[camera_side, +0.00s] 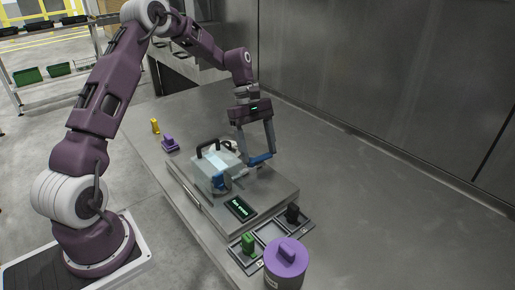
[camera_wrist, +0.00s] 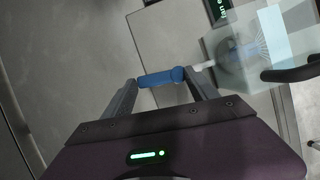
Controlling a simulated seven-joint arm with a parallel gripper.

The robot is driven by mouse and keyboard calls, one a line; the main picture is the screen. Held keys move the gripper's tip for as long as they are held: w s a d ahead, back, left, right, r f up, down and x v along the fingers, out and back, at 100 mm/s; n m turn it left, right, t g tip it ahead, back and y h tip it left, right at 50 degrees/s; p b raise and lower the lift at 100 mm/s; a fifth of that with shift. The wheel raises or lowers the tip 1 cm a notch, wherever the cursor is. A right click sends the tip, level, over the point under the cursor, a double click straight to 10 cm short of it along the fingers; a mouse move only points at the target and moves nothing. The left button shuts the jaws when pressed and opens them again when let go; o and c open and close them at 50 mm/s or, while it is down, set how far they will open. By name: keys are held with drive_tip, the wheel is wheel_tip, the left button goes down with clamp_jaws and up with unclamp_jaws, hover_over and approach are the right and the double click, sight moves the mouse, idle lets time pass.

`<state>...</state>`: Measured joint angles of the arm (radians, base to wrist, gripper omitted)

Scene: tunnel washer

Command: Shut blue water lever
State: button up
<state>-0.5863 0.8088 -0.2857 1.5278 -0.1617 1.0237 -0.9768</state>
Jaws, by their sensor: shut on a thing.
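The blue water lever (camera_side: 261,159) sticks out from the right side of the clear washer box (camera_side: 209,170) in the side view. In the wrist view the lever (camera_wrist: 161,77) lies across between my fingers, joined by a pale stem to the clear box (camera_wrist: 262,45). My gripper (camera_side: 259,155) points down at the lever, with its fingertips at the blue handle. In the wrist view my gripper (camera_wrist: 163,84) has a finger at each end of the blue handle and is shut on it. A second blue part (camera_side: 219,181) shows at the box's front.
The box has a dark handle (camera_side: 207,147) on top and stands on a metal base with a green-lit display (camera_side: 241,208). A purple-lidded canister (camera_side: 286,262), a green block (camera_side: 248,244) and a black block (camera_side: 292,213) stand in front. The bench to the right is clear.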

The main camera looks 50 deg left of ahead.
drive_tip(key=m, duration=0.2)
drive_tip(key=d+m+g, duration=0.1)
drive_tip(key=m, duration=0.1)
drive_tip(key=shift+d+g+y, duration=0.1)
drive_tip(key=shift+g+y, duration=0.2)
drive_tip(key=shift+y, duration=0.1)
drive_tip(key=m, duration=0.2)
drive_tip(key=d+m+g+y, duration=0.1)
drive_tip(key=m, duration=0.2)
drive_tip(key=shift+s+d, duration=0.1)
drive_tip(key=shift+s, duration=0.05)
drive_tip(key=m, duration=0.1)
drive_tip(key=m+y, duration=0.1)
drive_tip(key=m, duration=0.1)
drive_tip(key=m+g, duration=0.1)
drive_tip(key=shift+s+d+y, duration=0.3)
drive_tip(key=shift+s+d, duration=0.1)
drive_tip(key=shift+s+d+m+y, duration=0.1)
drive_tip(key=shift+s+m+y, duration=0.15)
drive_tip(key=shift+m, duration=0.65)
drive_tip(key=shift+s+d+m+y, duration=0.15)
drive_tip(key=shift+m+y, duration=0.2)
drive_tip(key=shift+m, duration=0.55)
drive_tip(key=o, duration=1.4)
drive_tip(key=shift+c, duration=0.2)
